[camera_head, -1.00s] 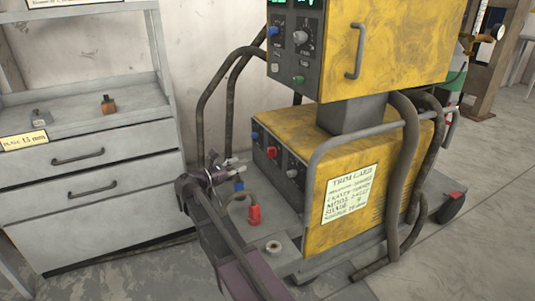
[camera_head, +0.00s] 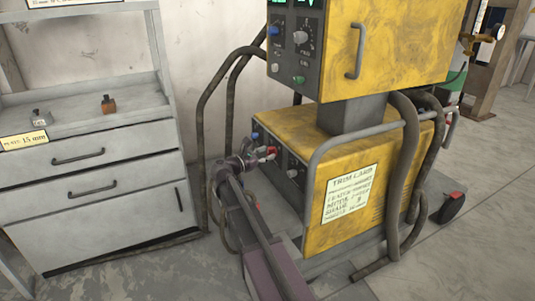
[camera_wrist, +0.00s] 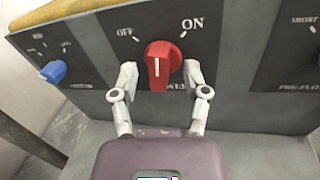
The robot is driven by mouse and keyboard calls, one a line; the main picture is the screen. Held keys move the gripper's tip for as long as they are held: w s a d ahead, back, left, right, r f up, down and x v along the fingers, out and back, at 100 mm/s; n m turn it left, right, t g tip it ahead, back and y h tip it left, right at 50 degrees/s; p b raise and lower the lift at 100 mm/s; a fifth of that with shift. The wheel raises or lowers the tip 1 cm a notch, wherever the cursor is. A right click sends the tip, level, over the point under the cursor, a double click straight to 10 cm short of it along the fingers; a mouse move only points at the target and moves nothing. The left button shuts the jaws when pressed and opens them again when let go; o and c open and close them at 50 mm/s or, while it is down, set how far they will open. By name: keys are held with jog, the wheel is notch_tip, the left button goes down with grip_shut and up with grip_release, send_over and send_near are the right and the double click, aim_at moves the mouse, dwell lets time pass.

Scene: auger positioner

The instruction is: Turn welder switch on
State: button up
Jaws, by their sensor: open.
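The red welder switch (camera_wrist: 160,66) is a rotary knob on a dark panel, under the labels OFF on the left and ON on the right. Its white line looks roughly upright in the wrist view; I cannot tell which label it marks. My gripper (camera_wrist: 159,74) is open, with one fingertip on each side of the knob. I cannot tell whether the fingertips touch it. In the head view, my gripper (camera_head: 259,156) is at the front panel of the lower yellow welder box (camera_head: 335,225), partly hiding the red switch.
A blue knob (camera_wrist: 54,71) sits left of the switch, and a panel marked SHORT is at the right. Bent tube rails (camera_head: 312,185) run around the cart. A grey drawer cabinet (camera_head: 95,190) stands at the left.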

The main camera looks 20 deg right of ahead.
jog(key=shift+w+d, duration=0.1)
jog(key=shift+d, duration=0.25)
grip_shut()
dwell(0.4)
jog(key=m, duration=0.1)
jog(key=m+b, duration=0.1)
jog(key=m, duration=0.1)
jog(key=shift+f+m+h, duration=0.2)
jog(key=shift+m+h, duration=0.1)
jog(key=shift+h, duration=0.1)
jog(key=shift+m+h+b, duration=0.3)
jog(key=shift+m+b, duration=0.45)
jog(key=shift+m, duration=1.15)
